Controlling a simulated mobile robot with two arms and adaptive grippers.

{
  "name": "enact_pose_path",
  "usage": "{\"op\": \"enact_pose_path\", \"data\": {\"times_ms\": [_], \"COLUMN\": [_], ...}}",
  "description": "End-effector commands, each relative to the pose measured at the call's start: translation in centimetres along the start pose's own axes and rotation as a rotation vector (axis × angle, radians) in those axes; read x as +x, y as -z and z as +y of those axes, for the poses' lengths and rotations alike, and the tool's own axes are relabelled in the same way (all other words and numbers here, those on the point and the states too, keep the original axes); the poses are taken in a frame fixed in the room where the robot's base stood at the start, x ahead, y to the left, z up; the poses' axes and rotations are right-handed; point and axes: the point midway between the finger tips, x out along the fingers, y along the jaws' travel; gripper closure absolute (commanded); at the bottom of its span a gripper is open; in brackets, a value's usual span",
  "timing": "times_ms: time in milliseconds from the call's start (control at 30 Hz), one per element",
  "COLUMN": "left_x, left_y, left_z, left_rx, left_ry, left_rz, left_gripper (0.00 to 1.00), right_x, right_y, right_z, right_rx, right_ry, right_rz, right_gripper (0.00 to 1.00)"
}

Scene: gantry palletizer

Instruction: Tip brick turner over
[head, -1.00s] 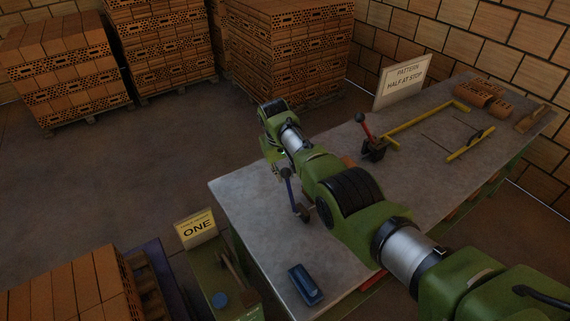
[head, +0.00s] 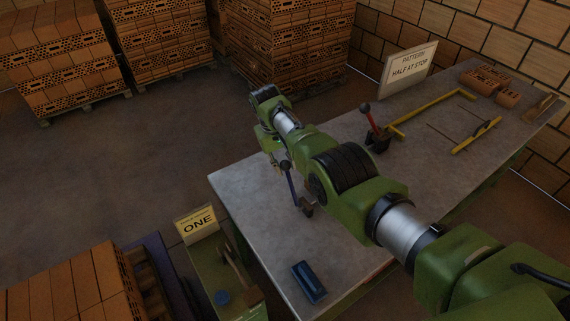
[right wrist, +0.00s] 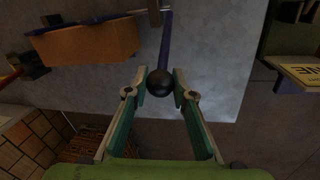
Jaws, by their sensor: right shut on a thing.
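The brick turner's lever is a dark blue rod (head: 295,190) with a black ball knob (head: 285,165), rising from a small block on the grey bench. My right gripper (right wrist: 160,84) is shut on the black ball, which shows between its fingertips in the right wrist view. There the blue rod (right wrist: 165,40) runs from the ball towards the top edge. Beside it an orange brick (right wrist: 100,45) sits against a dark blue part. In the head view my right arm hides the brick and most of the turner. My left gripper is not in view.
The bench (head: 250,210) also holds a blue block (head: 309,283), a red-knobbed lever (head: 368,118), yellow frames (head: 430,115) and loose bricks (head: 490,85). Signs stand behind the bench (head: 408,70) and at its left (head: 196,225). Brick stacks (head: 280,45) stand on the floor beyond.

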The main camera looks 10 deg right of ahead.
Motion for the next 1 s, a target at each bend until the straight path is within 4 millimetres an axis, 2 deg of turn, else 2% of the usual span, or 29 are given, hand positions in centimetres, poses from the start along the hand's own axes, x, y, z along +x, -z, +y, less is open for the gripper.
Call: {"op": "enact_pose_path", "data": {"times_ms": [33,67,100,400,567,733,1000], "left_x": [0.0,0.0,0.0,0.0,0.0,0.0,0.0], "left_y": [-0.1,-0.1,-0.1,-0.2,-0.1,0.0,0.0], "left_z": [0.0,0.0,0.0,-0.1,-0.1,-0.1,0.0], "left_rx": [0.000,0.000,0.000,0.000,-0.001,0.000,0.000], "left_ry": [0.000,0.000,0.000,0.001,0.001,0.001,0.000], "left_rz": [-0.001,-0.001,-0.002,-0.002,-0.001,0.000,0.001], "left_gripper": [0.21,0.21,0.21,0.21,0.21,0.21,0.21], "right_x": [0.3,0.3,0.2,0.1,-0.7,-2.9,-8.8], "right_y": [-0.2,-0.2,-0.1,-0.1,0.1,0.1,0.2], "right_z": [-0.1,-0.1,-0.1,-0.1,-0.1,-0.1,-0.1], "right_rx": [-0.001,-0.001,-0.001,-0.001,-0.001,-0.001,-0.002], "right_ry": [0.003,0.003,0.002,0.002,0.001,0.002,0.002], "right_rz": [-0.004,-0.004,-0.003,-0.001,0.001,0.003,0.002], "right_gripper": [0.69,0.61,0.59,0.59,0.59,0.59,0.59]}}
